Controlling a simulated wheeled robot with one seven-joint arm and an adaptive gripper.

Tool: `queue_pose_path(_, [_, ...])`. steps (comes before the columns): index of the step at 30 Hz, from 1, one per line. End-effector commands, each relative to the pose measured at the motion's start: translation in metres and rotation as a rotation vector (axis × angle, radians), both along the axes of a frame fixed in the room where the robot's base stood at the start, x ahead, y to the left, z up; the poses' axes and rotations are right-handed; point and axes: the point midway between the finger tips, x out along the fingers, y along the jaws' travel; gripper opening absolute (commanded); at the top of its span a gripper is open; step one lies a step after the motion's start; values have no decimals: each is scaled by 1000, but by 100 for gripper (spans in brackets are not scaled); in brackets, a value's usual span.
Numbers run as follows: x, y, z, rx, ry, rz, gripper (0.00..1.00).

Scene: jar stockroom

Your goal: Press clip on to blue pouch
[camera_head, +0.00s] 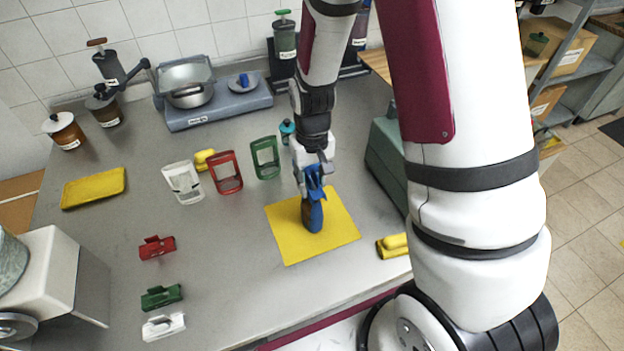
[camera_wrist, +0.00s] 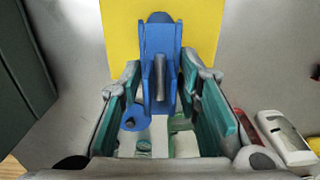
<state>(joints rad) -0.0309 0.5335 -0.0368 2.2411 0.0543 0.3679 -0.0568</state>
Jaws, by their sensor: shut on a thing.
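The blue pouch (camera_head: 312,218) stands on a yellow mat (camera_head: 285,236) in the head view, seen nearly edge-on. My gripper (camera_head: 314,170) is above it, pointing down and shut on a blue clip (camera_head: 315,186). The clip is at the pouch's top, but I cannot tell whether it grips the pouch. In the wrist view, the clip (camera_wrist: 160,60) is between the teal finger pads of my gripper (camera_wrist: 163,85). Much of the pouch is hidden there behind the clip.
White (camera_head: 184,183), red (camera_head: 226,172) and green (camera_head: 265,157) pouches stand to the left. Red (camera_head: 157,248), green (camera_head: 162,297) and white (camera_head: 164,327) clips lie front left. A yellow item (camera_head: 393,246) lies right of the mat. A scale (camera_head: 215,115) stands behind.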

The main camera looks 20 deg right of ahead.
Motion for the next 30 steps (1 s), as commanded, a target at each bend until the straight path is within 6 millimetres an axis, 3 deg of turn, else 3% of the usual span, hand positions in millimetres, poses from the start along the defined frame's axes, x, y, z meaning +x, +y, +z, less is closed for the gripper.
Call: queue_pose_path(30, [0, 0, -10, 0, 0, 0, 16])
